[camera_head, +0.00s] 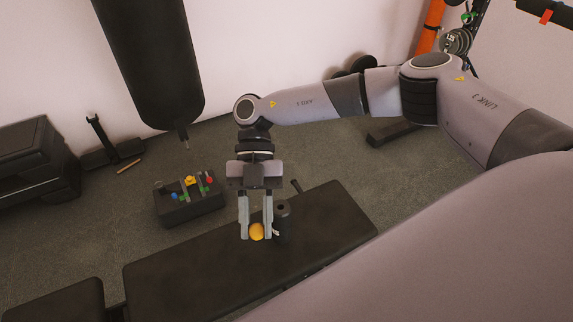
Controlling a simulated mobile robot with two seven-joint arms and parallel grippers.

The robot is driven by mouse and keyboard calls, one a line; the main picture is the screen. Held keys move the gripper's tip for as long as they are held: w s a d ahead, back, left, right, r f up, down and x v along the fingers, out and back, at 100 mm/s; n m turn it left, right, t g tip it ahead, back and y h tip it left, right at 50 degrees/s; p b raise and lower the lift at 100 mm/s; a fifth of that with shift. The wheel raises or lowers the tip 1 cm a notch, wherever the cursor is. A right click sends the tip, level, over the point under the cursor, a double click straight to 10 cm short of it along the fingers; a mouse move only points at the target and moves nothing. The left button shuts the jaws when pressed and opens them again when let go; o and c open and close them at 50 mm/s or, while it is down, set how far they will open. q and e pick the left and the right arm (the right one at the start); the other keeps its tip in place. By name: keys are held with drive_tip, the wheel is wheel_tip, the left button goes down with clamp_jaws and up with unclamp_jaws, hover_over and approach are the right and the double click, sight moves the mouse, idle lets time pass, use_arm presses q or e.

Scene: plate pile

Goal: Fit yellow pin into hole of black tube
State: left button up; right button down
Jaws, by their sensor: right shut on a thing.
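My right gripper (257,232) points down over the black bench in the middle of the view. It is shut on the yellow pin (257,231), whose rounded yellow end shows between the fingertips. The rest of the pin is hidden. The black tube (282,213) stands upright on the bench just right of the gripper, with a dark round hole in its top. The pin is beside the tube, not in its hole. I cannot tell whether pin or finger touches the tube. My left gripper is not in view.
The black padded bench (325,235) carries the tube and has clear room to the left and right. A dark box (190,211) with several small coloured parts stands on the floor behind it. A black punching bag (155,60) hangs at the back left.

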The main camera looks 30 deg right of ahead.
drive_tip(key=m+y, duration=0.1)
drive_tip(key=w+m+t+y, duration=0.1)
drive_tip(key=m, duration=0.1)
drive_tip(key=d+m+t+y, duration=0.1)
drive_tip(key=shift+w+r+y, duration=0.1)
drive_tip(key=shift+w+y, duration=0.05)
drive_tip(key=shift+y, duration=0.25)
drive_tip(key=w+d+f+m+t+y+b, duration=0.1)
drive_tip(key=w+d+f+m+t, duration=0.1)
drive_tip(key=w+d+m+t, duration=0.3)
drive_tip(key=w+d+f+m+t+y+b, duration=0.1)
drive_tip(key=w+d+f+m+t, duration=0.2)
drive_tip(key=m+t, duration=1)
drive_tip(key=w+d+t, duration=0.2)
drive_tip(key=w+d, duration=0.1)
drive_tip(key=d, duration=0.1)
drive_tip(key=shift+w+d+y+b, duration=0.2)
drive_tip(key=shift+d+y+b, duration=0.05)
drive_tip(key=shift+y+b, duration=0.05)
drive_tip(key=shift+s, duration=0.1)
